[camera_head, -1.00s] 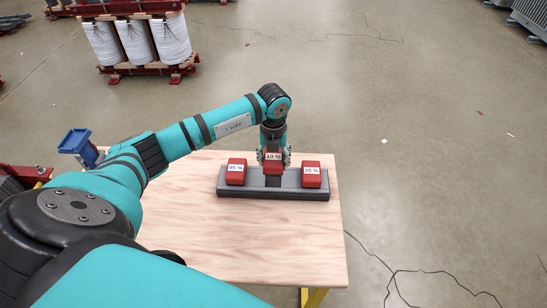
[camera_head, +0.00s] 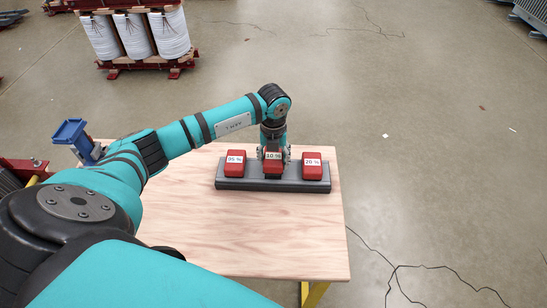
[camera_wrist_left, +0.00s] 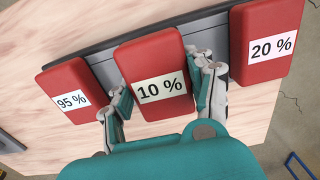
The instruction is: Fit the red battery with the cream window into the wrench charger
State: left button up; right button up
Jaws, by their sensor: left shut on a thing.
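A long dark grey charger (camera_head: 330,186) lies on the wooden table, and its edge shows in the left wrist view (camera_wrist_left: 88,46). Red batteries labelled 95 % (camera_head: 235,169) and 20 % (camera_head: 312,175) sit at its left and right ends. My left gripper (camera_head: 273,158) is shut on the middle red battery (camera_head: 273,168), labelled 10 %, over the charger's middle bay. In the left wrist view my left gripper (camera_wrist_left: 162,98) has a finger on either side of this battery (camera_wrist_left: 150,60). Its underside is hidden, so I cannot tell whether it is fully seated.
The wooden tabletop (camera_head: 230,230) is clear in front of the charger. A blue holder (camera_head: 75,135) stands at the table's left. A transformer with white coils (camera_head: 130,35) stands on the floor behind.

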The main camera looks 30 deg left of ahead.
aim_at(273, 157)
dwell(1.0)
pick_arm(q)
jog(key=shift+f+b, duration=0.85)
jog(key=shift+f, duration=0.2)
jog(key=o, duration=1.5)
jog(key=shift+o, duration=0.2)
notch_tip(273, 157, up, 12)
jog(key=shift+s+r, duration=0.1)
jog(key=shift+s, duration=0.05)
